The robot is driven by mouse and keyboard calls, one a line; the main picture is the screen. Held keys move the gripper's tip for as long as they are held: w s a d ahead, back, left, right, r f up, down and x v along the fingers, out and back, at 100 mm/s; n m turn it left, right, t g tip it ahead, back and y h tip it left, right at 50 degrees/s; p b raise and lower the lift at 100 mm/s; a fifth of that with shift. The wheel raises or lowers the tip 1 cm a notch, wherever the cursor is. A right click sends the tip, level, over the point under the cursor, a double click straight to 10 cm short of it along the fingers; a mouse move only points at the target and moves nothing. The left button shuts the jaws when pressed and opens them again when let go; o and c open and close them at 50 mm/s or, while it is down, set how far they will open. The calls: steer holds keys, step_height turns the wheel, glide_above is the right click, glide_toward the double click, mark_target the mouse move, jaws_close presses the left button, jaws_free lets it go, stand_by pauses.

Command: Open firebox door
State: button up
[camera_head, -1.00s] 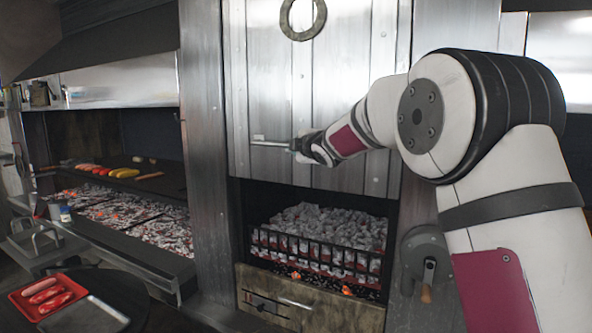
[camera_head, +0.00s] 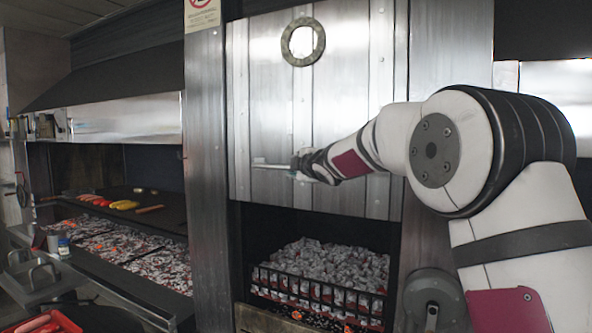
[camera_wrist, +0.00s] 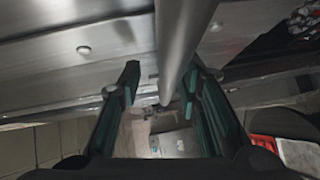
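The firebox door (camera_head: 330,120) is a large riveted metal panel with a round ring on it. It stands raised, with its lower edge above the firebox opening. A horizontal bar handle (camera_head: 271,166) sticks out on its front. My gripper (camera_head: 297,165) is at the right part of this handle. In the wrist view, the handle bar (camera_wrist: 180,45) runs between the two fingers of my gripper (camera_wrist: 162,75). The fingers are spread; the right finger is against or very near the bar, and a gap shows at the left finger.
Coals (camera_head: 325,265) lie behind a black grate in the firebox. A grill with glowing coals and food (camera_head: 115,203) stands at left. A red tray (camera_head: 55,322) is at the lower left. A round crank wheel (camera_head: 435,297) is right of the opening.

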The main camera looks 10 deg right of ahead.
steer(key=shift+f, duration=0.2)
steer(key=shift+s, duration=0.15)
steer(key=v, duration=1.1)
steer(key=shift+s, duration=0.3)
steer(key=shift+d+r, duration=0.1)
steer(key=shift+r, duration=0.05)
